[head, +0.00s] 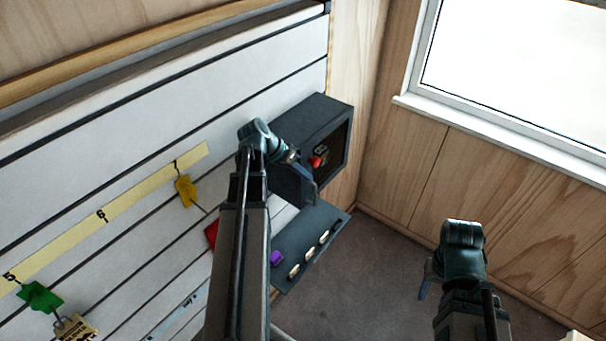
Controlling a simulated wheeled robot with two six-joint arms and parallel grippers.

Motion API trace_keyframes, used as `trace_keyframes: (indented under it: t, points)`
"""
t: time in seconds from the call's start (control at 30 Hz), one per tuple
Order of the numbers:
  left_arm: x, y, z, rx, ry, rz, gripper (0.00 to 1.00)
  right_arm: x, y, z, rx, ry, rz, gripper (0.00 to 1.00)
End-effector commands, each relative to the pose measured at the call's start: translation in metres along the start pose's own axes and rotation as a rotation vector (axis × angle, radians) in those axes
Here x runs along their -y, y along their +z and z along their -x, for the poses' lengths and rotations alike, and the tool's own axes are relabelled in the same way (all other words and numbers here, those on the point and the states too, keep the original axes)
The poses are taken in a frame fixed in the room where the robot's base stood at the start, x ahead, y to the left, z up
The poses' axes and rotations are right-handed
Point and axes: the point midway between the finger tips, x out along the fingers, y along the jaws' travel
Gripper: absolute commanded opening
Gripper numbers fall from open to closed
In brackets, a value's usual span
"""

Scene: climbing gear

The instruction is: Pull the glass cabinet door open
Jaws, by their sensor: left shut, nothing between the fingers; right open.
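The dark grey cabinet (312,112) is fixed to the white slatted wall near the corner. Its framed front faces right, and a small red item (315,162) shows inside. I cannot make out the glass itself or tell how far the door stands open. My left gripper (312,190) is shut and empty at the cabinet's near lower front edge, partly covering the cabinet. I cannot tell whether it touches the door. My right gripper (424,280) is open and empty, low on the right, well apart from the cabinet.
Below the cabinet, a dark shelf (325,222) carries a purple hold (277,258) and several small pale pieces. Yellow (184,190) and green (40,297) items hang along a numbered yellow strip (60,249). Open carpet (385,260) lies right of the shelf; a window (520,70) is above.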

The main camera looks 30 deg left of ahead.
Motion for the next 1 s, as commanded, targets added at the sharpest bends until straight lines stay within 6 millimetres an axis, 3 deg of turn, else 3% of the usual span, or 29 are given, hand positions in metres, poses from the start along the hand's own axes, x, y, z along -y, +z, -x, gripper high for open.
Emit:
trace_keyframes:
  t: [0.4, 1.0]
  points:
    - [-0.013, -0.001, -0.008, -0.014, -0.014, 0.027, 0.0, 0.0, 0.0, 0.0, 0.0, 0.0, 0.0, 0.5]
    - [-0.013, -0.002, -0.008, -0.015, -0.015, 0.029, 0.0, 0.0, 0.0, 0.0, 0.0, 0.0, 0.0, 0.5]
